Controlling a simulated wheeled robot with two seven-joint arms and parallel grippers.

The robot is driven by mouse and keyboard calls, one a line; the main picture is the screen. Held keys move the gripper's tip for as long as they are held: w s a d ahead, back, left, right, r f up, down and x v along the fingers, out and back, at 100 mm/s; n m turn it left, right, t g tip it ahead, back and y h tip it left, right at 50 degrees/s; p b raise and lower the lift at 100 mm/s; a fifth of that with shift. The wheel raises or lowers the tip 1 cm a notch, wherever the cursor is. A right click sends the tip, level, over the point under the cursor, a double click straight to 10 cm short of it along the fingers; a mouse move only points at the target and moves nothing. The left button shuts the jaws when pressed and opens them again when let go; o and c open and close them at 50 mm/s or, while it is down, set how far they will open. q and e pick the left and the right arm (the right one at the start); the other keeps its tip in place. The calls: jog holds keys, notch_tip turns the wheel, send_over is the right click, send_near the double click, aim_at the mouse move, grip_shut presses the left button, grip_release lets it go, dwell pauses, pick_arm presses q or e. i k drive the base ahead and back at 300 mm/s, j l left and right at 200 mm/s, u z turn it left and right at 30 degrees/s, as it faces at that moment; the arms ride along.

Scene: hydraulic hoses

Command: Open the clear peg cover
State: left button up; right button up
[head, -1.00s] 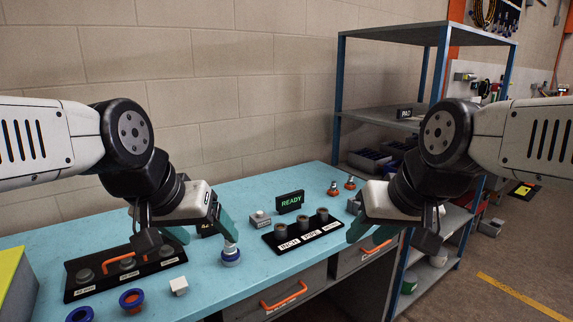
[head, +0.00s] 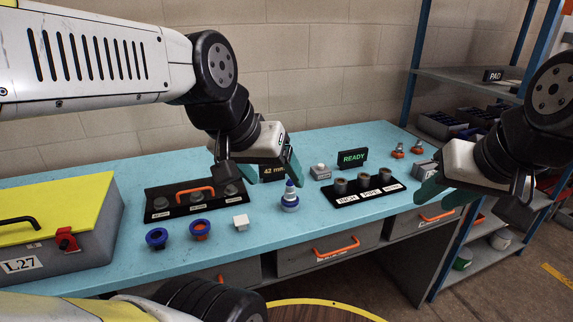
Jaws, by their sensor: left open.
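At the left of the bench, a black peg board (head: 160,212) holds several grey round pegs with white labels. An orange handle (head: 196,188) spans above it; this looks like the handle of the clear cover, but the see-through panel itself is too faint to make out. My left gripper (head: 281,174) is open and empty, to the right of the board and above a blue-and-grey fitting (head: 290,202). It does not touch the handle. My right gripper (head: 443,192) looks open and empty, past the bench's right front edge.
A grey case (head: 90,245) with a yellow lid stands at the left. A second black rack (head: 345,200) and a READY sign (head: 352,158) stand to the right. Shelving (head: 455,80) stands beyond.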

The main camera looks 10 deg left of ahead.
aim_at(177, 198)
jog(key=u, duration=1.4)
jog(key=i+j+u, duration=0.25)
jog(key=k+j, duration=0.05)
jog(key=j, duration=0.05)
